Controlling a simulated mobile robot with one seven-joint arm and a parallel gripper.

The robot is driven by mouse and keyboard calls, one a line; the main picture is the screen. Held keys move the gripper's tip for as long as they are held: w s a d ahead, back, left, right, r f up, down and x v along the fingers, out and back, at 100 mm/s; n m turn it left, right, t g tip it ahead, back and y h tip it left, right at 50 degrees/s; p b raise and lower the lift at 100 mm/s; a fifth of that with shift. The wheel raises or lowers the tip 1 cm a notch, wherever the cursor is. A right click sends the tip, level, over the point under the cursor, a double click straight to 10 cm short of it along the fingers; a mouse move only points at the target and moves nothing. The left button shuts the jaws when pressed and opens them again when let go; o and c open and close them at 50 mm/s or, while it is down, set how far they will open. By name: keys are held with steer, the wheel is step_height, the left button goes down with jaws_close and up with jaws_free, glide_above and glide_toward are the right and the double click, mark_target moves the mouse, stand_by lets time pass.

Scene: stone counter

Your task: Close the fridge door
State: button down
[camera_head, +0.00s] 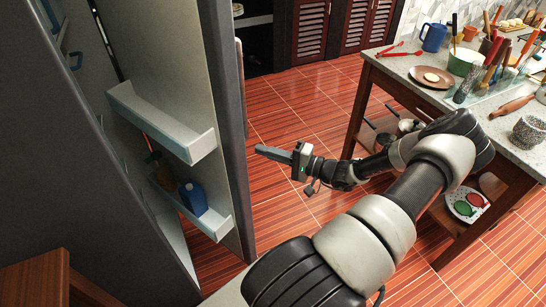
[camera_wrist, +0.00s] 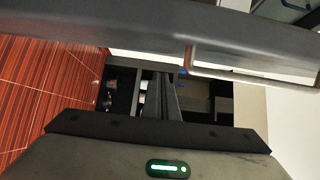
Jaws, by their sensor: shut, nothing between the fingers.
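The fridge door (camera_head: 226,85) stands open on the left in the head view. Its pale inner side faces left and carries two door shelves (camera_head: 165,122), the lower one holding a blue bottle (camera_head: 193,198). The dark fridge body (camera_head: 55,150) fills the left edge. My gripper (camera_head: 260,151) is shut and empty, to the right of the door's dark edge and pointing left towards it. Any contact cannot be told. In the wrist view, the shut fingers (camera_wrist: 160,98) show below a dark grey bar (camera_wrist: 120,35), which looks like part of the door.
A stone counter (camera_head: 405,67) with a plate, a green pot and several utensils stands on the right. A tray (camera_head: 466,206) lies on its lower shelf. Dark louvred cabinets (camera_head: 310,30) stand at the back. The red tiled floor (camera_head: 290,110) between is clear.

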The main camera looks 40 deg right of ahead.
mark_target(246, 155)
steer(key=shift+w+a, duration=0.45)
steer(key=shift+a, duration=0.45)
steer(key=shift+w+a, duration=0.4)
steer(key=shift+a, duration=0.55)
steer(key=shift+w+a, duration=0.45)
steer(key=shift+a, duration=0.45)
